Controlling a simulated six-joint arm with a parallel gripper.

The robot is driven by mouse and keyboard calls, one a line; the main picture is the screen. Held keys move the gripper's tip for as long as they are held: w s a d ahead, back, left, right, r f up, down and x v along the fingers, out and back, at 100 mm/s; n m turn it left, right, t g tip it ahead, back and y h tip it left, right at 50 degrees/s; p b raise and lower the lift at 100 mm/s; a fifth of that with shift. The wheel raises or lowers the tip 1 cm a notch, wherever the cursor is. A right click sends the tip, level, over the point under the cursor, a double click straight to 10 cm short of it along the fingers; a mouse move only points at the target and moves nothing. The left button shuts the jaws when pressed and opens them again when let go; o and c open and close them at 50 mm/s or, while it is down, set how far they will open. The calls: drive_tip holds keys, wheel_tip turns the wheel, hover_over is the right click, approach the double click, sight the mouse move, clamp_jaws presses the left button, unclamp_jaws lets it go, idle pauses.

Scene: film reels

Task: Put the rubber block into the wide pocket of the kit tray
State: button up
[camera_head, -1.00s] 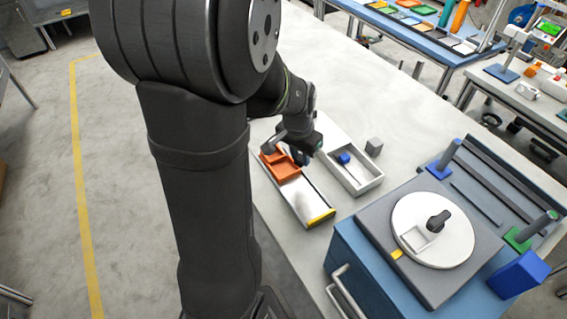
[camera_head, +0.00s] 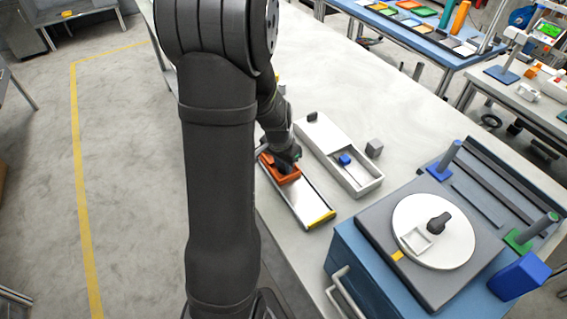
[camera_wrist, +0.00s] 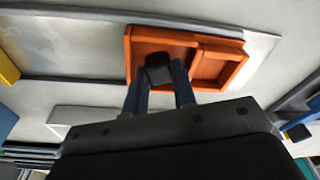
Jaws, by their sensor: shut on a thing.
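The orange kit tray (camera_head: 263,160) sits on a long metal rail with a yellow end; it also shows in the wrist view (camera_wrist: 222,46), with two pockets side by side. My gripper (camera_wrist: 160,80) has its blue fingers shut on a dark block (camera_wrist: 158,69), which I take to be the rubber block. The block is over or in the left, larger-looking pocket; I cannot tell whether it touches the floor. In the head view my gripper (camera_head: 287,163) is low over the tray, and the block between its fingers is hard to make out.
A white box (camera_head: 372,189) with a blue block (camera_head: 345,160) inside stands just right of the rail. A grey cube (camera_head: 374,148) is beside it. A blue cabinet with a white turntable (camera_head: 455,250) stands at the front right. The bench behind is clear.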

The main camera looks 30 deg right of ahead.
drive_tip(key=o, duration=0.7)
drive_tip(key=shift+f, duration=0.15)
drive_tip(key=shift+c, duration=0.2)
wheel_tip(320, 180, up, 12)
drive_tip(key=a, duration=0.1)
drive_tip(key=shift+s+a, duration=0.35)
